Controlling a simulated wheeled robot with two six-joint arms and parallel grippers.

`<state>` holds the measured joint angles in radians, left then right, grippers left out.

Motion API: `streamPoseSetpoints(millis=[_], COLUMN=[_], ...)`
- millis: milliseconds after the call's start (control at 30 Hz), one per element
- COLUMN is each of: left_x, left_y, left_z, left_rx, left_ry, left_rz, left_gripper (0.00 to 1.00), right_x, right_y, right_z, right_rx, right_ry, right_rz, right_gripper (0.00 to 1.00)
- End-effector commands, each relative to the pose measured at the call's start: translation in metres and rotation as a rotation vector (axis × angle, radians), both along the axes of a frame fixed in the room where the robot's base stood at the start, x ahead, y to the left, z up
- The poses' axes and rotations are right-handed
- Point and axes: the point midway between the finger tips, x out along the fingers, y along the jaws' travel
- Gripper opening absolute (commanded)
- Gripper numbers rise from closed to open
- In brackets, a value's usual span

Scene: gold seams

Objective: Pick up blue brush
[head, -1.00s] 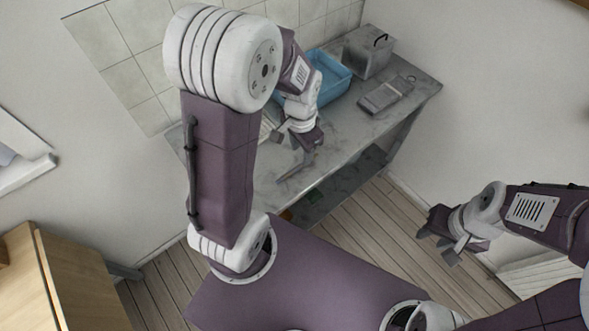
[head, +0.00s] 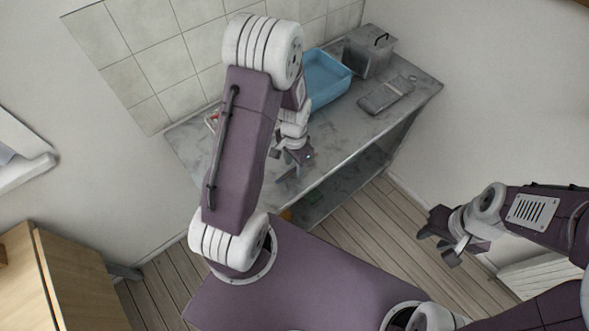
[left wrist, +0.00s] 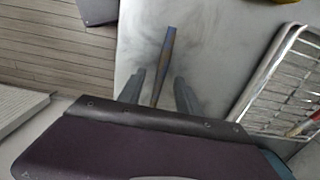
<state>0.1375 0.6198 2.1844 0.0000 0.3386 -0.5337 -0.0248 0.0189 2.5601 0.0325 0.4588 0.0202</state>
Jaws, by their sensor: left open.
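The blue brush (left wrist: 163,66) lies on the grey counter in the left wrist view, a thin stick with bluish and brownish parts. My left gripper (left wrist: 158,92) is open, with one finger on each side of the stick and gaps between. In the head view my left gripper (head: 290,166) is low over the counter's front part, and the brush cannot be told apart from the fingers there. My right gripper (head: 440,246) hangs apart at the right, over the floor, with its fingers spread and empty.
The marble-like counter (head: 345,132) carries a blue basin (head: 328,82), a grey box (head: 369,52) and a flat grey tool (head: 386,94). A wire rack (left wrist: 278,82) with a red-tipped stick (left wrist: 303,128) is right of the brush. A wooden cabinet (head: 75,290) stands lower left.

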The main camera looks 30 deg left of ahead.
Motion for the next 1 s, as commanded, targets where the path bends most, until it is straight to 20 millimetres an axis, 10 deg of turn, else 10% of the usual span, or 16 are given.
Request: streamPoseSetpoints(millis=[300, 467, 1000], left_x=[0.000, 0.000, 0.001], left_y=[0.000, 0.000, 0.000], left_z=[-0.010, -0.010, 0.014], left_rx=[0.000, 0.001, 0.001], left_ry=[-0.002, -0.001, -0.006], left_rz=[0.000, 0.000, 0.000], left_gripper=[0.38, 0.00, 0.00], right_x=[0.000, 0.000, 0.000], right_y=[0.000, 0.000, 0.000], right_z=[-0.001, -0.001, 0.001], right_rx=[0.000, 0.000, 0.000], right_ry=[0.000, 0.000, 0.000], right_rz=[0.000, 0.000, 0.000], right_gripper=[0.36, 0.36, 0.36])
